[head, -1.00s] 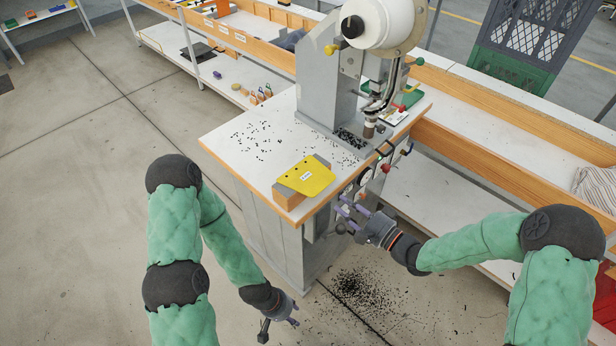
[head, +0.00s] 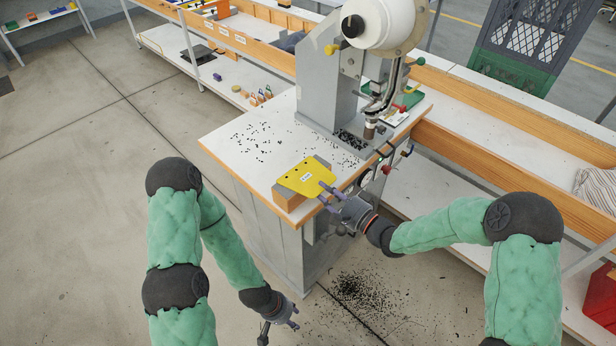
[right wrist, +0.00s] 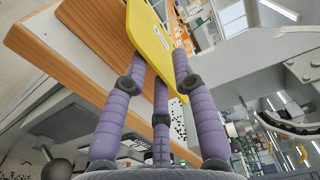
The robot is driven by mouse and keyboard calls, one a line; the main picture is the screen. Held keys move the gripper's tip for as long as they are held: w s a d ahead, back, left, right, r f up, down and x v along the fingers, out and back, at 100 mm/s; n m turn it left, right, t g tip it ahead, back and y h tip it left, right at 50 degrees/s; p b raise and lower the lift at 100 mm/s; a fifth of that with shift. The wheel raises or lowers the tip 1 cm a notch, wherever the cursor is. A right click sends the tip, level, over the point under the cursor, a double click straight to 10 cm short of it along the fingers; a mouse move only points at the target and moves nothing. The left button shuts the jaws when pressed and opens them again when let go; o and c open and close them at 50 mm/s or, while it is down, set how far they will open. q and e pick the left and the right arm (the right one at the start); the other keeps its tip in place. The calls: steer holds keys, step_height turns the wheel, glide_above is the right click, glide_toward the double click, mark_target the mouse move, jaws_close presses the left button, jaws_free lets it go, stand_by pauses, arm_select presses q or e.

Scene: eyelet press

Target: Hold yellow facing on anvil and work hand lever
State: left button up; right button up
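The yellow facing (head: 304,176), with a white label and dark holes, lies tilted on a wooden block (head: 288,201) at the front of the press table. My right gripper (head: 328,196) is at the facing's right front edge. In the right wrist view its purple fingers (right wrist: 160,75) stand apart on both sides of the facing (right wrist: 150,45), with gaps showing; it is open. The press's punch and anvil area (head: 369,131) stands behind, to the right. Which ball-ended lever is the hand lever, I cannot tell. My left gripper (head: 290,318) hangs low and empty before the cabinet, fingers spread.
Small black eyelets (head: 262,138) are strewn over the table top (head: 228,140) and floor. Gauges and coloured knobs line the table's front right edge. A wood-edged bench (head: 500,110) runs behind and right. The floor at left is clear.

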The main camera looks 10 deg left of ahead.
jaws_close()
steer(key=shift+r, duration=0.15)
steer(key=r+p+v, duration=0.1)
steer(key=p+v, duration=0.2)
steer(key=v, duration=0.6)
steer(key=shift+r+p, duration=0.35)
stand_by(0.5)
steer(key=shift+w, duration=0.1)
stand_by(0.4)
